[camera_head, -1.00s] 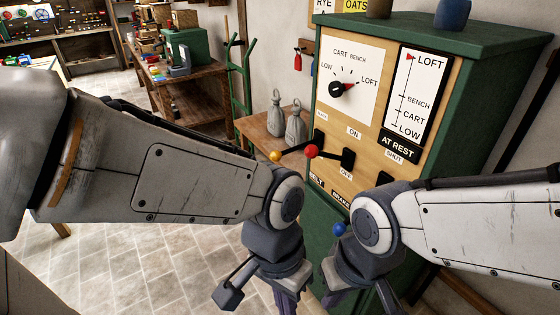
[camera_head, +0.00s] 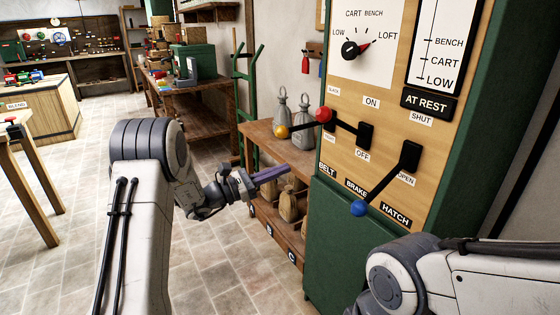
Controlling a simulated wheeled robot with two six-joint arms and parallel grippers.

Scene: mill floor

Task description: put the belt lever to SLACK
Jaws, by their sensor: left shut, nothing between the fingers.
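The belt lever's yellow knob (camera_head: 282,131) stands out to the left of the cabinet front, above the BELT label (camera_head: 327,170). Its rod runs right and slightly up; its base is hidden behind the red knob of the brake lever (camera_head: 324,114). The lever looks nearer the lower of two small, barely legible labels than the upper one (camera_head: 333,91). My left gripper (camera_head: 286,172) is shut and empty, below the yellow knob and apart from it, its purple fingers pointing right toward the cabinet. My right arm shows at the lower right; its gripper is out of frame.
The blue-knobbed hatch lever (camera_head: 360,208) hangs down-left beside the brake lever. Behind my left gripper stands a wooden shelf (camera_head: 262,132) with grey weights (camera_head: 302,124) on top and sacks (camera_head: 287,205) below. Tiled floor (camera_head: 230,265) is open at the left.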

